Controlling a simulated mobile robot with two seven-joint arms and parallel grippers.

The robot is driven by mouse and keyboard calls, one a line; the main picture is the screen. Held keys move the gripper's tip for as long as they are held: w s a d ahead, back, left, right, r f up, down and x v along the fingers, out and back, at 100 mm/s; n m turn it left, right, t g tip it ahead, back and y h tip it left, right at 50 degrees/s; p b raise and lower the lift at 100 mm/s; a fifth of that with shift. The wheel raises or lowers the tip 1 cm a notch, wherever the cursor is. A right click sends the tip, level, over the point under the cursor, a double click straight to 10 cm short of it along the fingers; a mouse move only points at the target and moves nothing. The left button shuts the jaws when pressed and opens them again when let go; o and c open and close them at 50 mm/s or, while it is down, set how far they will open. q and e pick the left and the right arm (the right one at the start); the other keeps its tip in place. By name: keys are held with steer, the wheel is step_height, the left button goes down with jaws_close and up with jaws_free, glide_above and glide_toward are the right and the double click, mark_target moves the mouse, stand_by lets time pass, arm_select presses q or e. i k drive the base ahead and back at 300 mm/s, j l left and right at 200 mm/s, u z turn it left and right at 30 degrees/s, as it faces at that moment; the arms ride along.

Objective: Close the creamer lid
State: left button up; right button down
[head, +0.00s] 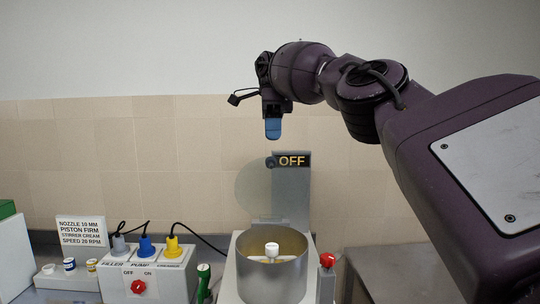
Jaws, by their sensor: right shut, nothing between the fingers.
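The creamer (271,284) is a grey metal pot at the bottom centre, open on top, with a white-capped post (272,249) in its middle. Its lid (254,190) looks like a see-through round disc standing raised behind the pot, partly in front of a grey upright. A small dark knob (271,162) shows near the disc's top edge, beside a lit OFF sign (293,160). My right gripper (273,130) points down with blue fingertips together and empty. In the picture it is just above the dark knob, apart from it. My left gripper is out of view.
A white box (160,279) with grey, blue and yellow plugs and a red switch stands left of the creamer. A sign (82,231), small jars and a green-topped item (203,276) are nearby. A red button post (327,262) stands right of the pot. A tiled wall is behind.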

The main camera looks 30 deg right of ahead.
mark_target(271, 161)
steer(key=i+l, duration=0.3)
steer(key=i, duration=0.15)
steer(key=i+l, duration=0.35)
steer(key=i, duration=0.1)
